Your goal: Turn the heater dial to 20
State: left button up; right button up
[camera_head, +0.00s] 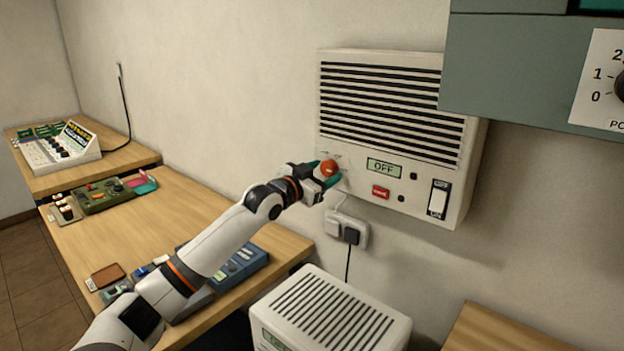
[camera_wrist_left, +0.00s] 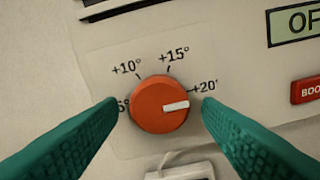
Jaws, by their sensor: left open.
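The heater (camera_head: 392,222) is a cream wall unit with black slats and a display (camera_head: 384,167) that reads OFF. Its orange-red dial (camera_head: 329,168) sits at the lower left of the front. In the left wrist view the dial (camera_wrist_left: 158,104) shows a white pointer aimed right, close to the +20 mark and slightly below it in the picture. The +10 and +15 marks are above. My left gripper (camera_head: 327,172) is open, with its teal fingers on either side of the dial (camera_wrist_left: 160,112). Whether they touch it I cannot tell. My right gripper is out of view.
A red button (camera_head: 380,192) and a rocker switch (camera_head: 438,199) are on the heater front. Below are a socket with a plug (camera_head: 350,235) and a white slatted unit (camera_head: 333,318). A grey-green cabinet (camera_head: 510,65) juts in at upper right. Wooden benches (camera_head: 150,225) hold devices at left.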

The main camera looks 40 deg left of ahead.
pick_arm(q)
jog(key=s+b, duration=0.3)
jog(key=s, duration=0.8)
jog(key=shift+s+a, duration=0.35)
jog(key=shift+a, duration=0.1)
